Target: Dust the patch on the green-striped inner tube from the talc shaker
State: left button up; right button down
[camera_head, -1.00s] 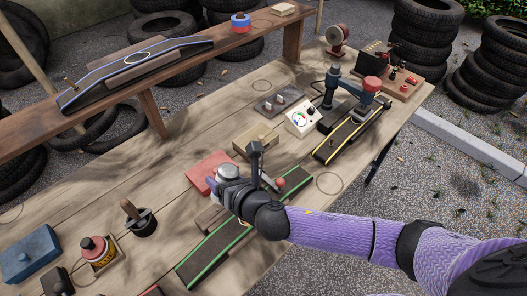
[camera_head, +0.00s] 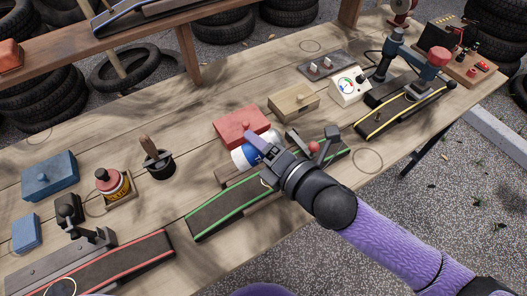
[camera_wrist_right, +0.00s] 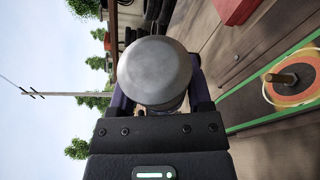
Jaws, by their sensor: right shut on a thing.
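The talc shaker (camera_head: 243,157), white with a blue mark, is held in my right gripper (camera_head: 262,155) above the green-striped inner tube (camera_head: 220,213). It is tilted over, pointing left in the head view. In the right wrist view its rounded grey end (camera_wrist_right: 155,72) fills the space between the fingers. The tube lies flat on the bench, partly hidden by my gripper and wrist. In the wrist view a round orange-edged patch (camera_wrist_right: 300,93) with a short brass-coloured stem lies within the green stripes. I see no powder on it. My left gripper is out of view.
A red box (camera_head: 240,124) and a wooden box (camera_head: 293,102) stand close behind the shaker. The yellow-striped tube (camera_head: 400,115) is under a clamp at right. A red-striped tube (camera_head: 125,262), a glue tin (camera_head: 113,184) and a brush pot (camera_head: 157,160) are at left.

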jog(key=m+b, duration=0.2)
jog(key=b, duration=0.1)
jog(key=f+m+t+y+b, duration=0.1)
jog(key=m+b, duration=0.1)
jog(key=b, duration=0.1)
jog(key=a+f+m+b, duration=0.1)
jog(key=m+b, duration=0.1)
jog(key=b, duration=0.1)
jog(key=shift+s+m+t+y, duration=0.2)
jog(key=shift+m+t+y, duration=0.1)
jog(key=shift+t+y, duration=0.1)
jog(key=shift+f+b, duration=0.2)
jog(key=shift+b, duration=0.1)
jog(key=shift+f, duration=0.4)
jog(key=shift+f+b, duration=0.4)
jog(key=shift+b, duration=0.05)
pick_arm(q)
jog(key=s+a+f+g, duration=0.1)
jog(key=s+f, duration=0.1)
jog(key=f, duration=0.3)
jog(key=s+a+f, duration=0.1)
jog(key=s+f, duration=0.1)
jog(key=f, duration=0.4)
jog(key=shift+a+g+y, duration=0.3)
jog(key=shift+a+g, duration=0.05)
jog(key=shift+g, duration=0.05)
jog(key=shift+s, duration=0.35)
